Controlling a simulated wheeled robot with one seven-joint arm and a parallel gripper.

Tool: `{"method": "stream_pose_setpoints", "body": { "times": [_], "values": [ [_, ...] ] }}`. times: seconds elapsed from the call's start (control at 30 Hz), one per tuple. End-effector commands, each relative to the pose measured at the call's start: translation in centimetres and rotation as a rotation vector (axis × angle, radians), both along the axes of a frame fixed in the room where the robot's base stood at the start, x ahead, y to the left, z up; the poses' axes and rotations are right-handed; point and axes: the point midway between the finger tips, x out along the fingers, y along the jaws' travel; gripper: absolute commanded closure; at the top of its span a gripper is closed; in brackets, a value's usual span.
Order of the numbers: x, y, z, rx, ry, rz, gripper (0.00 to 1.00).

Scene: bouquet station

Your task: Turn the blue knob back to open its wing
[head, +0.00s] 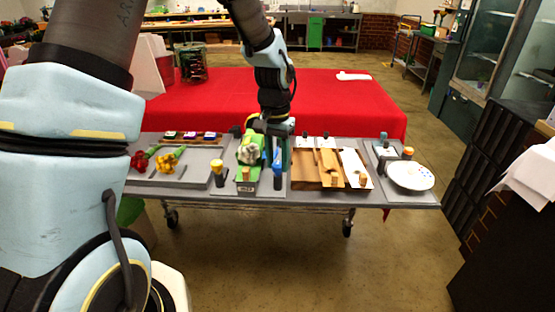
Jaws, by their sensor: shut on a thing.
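My gripper (270,128) points down over the back of a fixture (262,188) in the middle of the grey table. It is shut on what I take to be the blue knob, but the jaws and their grip are too small and dark to see clearly. A bright blue part (277,157) shows just below and in front of the gripper, with a dark blue upright piece (277,178) nearer the front edge. To its left is a green wing or wrap (249,160) with a whitish flower head (249,149). I cannot tell how far the blue wing is turned.
Left stand a grey tray (190,180) with red and yellow flowers, and a yellow-topped dark post (217,174). Right are brown and white panels (329,165) and a white plate (411,176). A red-covered table (340,100) stands behind. The floor in front is clear.

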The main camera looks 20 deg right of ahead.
Motion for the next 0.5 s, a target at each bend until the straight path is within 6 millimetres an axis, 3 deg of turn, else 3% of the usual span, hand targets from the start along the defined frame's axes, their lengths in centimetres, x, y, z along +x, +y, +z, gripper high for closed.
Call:
{"method": "stream_pose_setpoints", "body": {
  "times": [0.5],
  "values": [
    [0.0, -0.04, 0.03, -0.001, -0.001, -0.031, 1.0]
  ]
}}
